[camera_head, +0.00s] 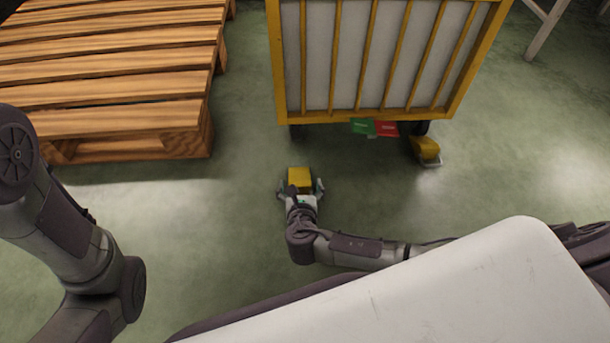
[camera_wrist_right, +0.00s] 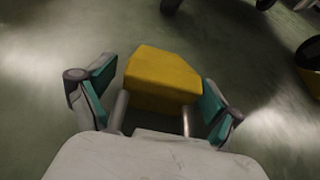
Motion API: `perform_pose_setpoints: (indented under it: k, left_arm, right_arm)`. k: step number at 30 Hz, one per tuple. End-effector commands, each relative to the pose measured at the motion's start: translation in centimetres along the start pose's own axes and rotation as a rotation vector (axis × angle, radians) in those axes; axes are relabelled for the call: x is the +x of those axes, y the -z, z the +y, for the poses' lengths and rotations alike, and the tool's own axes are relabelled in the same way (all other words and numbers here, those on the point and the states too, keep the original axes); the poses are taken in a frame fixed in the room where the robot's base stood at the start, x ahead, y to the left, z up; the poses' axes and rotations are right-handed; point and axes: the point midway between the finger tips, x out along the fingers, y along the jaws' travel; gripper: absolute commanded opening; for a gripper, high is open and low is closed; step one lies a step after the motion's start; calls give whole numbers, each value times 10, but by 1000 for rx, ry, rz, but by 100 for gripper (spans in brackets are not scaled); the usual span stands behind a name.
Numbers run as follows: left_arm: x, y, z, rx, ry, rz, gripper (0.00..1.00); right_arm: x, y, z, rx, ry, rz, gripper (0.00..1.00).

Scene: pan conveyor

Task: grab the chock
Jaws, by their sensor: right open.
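The yellow chock (camera_head: 299,178) is a wedge-like block on the green floor, in front of the yellow cart. My right gripper (camera_head: 301,190) is at the chock, with one finger on each side of it. In the right wrist view the chock (camera_wrist_right: 162,77) lies between the open fingers of my right gripper (camera_wrist_right: 160,98). A small gap shows at the left finger; whether the right finger touches the chock I cannot tell. My left gripper is not in view; only part of my left arm shows in the head view.
A yellow-framed cart (camera_head: 368,112) with pale panels stands behind the chock, with a green and a red tag (camera_head: 374,127) at its lower edge. Another yellow object (camera_head: 425,150) is by its right wheel. Wooden pallets (camera_head: 120,120) are at the upper left. The floor between them is clear.

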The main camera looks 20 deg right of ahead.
Motion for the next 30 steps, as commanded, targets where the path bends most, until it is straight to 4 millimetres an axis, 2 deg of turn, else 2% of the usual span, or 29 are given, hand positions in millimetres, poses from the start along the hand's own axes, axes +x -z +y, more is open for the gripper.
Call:
perform_pose_setpoints:
  k: [8,21,30]
  left_arm:
    - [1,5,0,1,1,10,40]
    - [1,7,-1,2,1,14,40]
    - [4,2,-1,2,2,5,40]
  right_arm:
    - [-1,0,1,0,0,0,90]
    - [0,0,1,0,0,0,17]
    - [-2,-4,1,1,0,-2,17]
